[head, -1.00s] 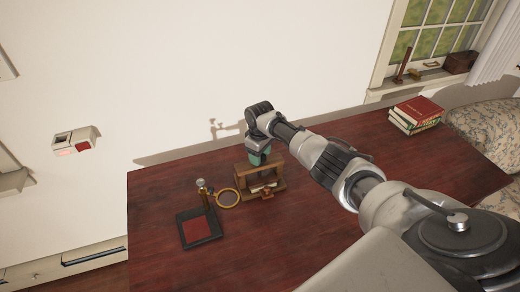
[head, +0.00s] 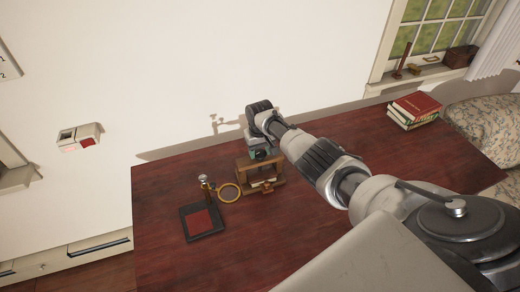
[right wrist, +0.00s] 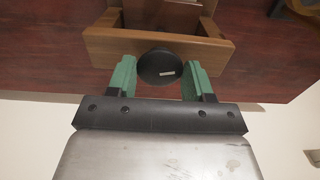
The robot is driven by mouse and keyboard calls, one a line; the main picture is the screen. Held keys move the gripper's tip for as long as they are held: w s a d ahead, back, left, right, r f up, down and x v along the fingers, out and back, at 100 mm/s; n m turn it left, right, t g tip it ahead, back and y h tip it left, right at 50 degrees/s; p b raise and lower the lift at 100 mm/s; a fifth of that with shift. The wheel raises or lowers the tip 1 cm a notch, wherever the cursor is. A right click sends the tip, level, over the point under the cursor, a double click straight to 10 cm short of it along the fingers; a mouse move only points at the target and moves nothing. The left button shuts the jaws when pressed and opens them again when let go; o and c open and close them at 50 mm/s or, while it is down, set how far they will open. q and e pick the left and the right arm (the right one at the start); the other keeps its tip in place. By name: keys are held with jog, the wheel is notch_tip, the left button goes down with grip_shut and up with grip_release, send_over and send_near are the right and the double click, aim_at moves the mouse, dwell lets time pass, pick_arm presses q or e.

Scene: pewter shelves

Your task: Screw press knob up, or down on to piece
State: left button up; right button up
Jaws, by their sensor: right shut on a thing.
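The wooden press (head: 278,163) stands on the red-brown table towards its back edge. Its black round press knob (right wrist: 160,67) shows from above in the right wrist view, over the press's top beam (right wrist: 104,46). My right gripper (right wrist: 160,80) is shut on the knob, with one green finger at each side of it. In the head view my right gripper (head: 262,153) is over the press and hides the knob. A pale piece (head: 259,184) lies low inside the press frame, and its contact with the screw cannot be made out. My left gripper is not in view.
Books (head: 415,109) lie at the table's far right. The table's middle and front (head: 240,250) are clear.

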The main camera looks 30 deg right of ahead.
aim_at(260, 153)
jog(key=shift+r, duration=0.15)
jog(key=o, duration=0.9)
jog(key=shift+r, duration=0.25)
notch_tip(260, 153, up, 10)
jog(key=shift+r, duration=0.1)
dwell(0.5)
